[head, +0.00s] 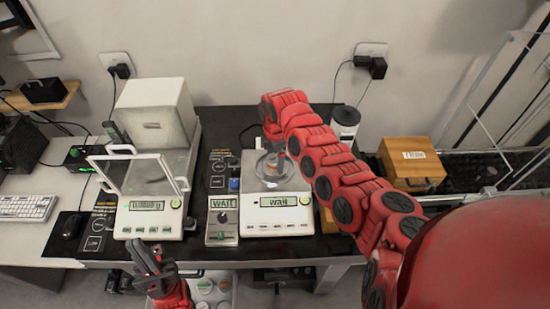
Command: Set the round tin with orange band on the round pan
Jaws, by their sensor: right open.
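The round pan (267,181) is a shiny disc on top of the white balance at the centre. My right arm reaches in from the right, and its open gripper (273,146) points down over the back of the pan. A small object, perhaps the round tin with orange band (280,161), shows at the pan below the fingers. The hand covers part of it, so I cannot clearly make out its band or whether it touches the fingers. My left gripper (149,258) is low at the left front, away from the balances; its jaw gap is unclear.
The central balance (279,216) displays "wait". A second balance (150,219) with a tilted clear lid stands left. A small control box (222,228) sits between them. A wooden box (411,164) and a dark cylinder (345,122) stand right and behind. A keyboard (27,208) lies far left.

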